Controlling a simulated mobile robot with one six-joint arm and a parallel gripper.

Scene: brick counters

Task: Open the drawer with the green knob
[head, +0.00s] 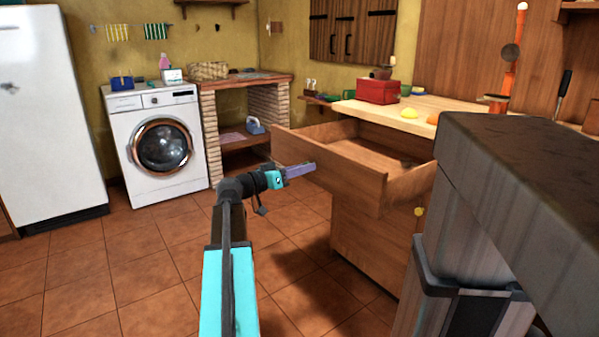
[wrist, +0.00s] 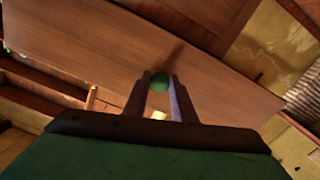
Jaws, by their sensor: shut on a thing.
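The wooden top drawer (head: 330,172) stands pulled well out of the wooden cabinet (head: 360,240), with its inside showing from above. Its front panel also fills the middle of the wrist view (wrist: 200,75). The green knob (wrist: 159,84) is on that panel, between my two fingertips. My gripper (head: 312,167) is at the drawer front in the head view, and in the wrist view (wrist: 159,88) its fingers are shut on the green knob. The knob is hidden in the head view.
A yellow knob (head: 419,211) is on the cabinet below the open drawer. A red box (head: 377,91) and a yellow item (head: 410,113) stand on the countertop (head: 400,119). A washing machine (head: 155,140) and a white fridge (head: 45,110) stand at the left. The tiled floor (head: 130,260) is clear.

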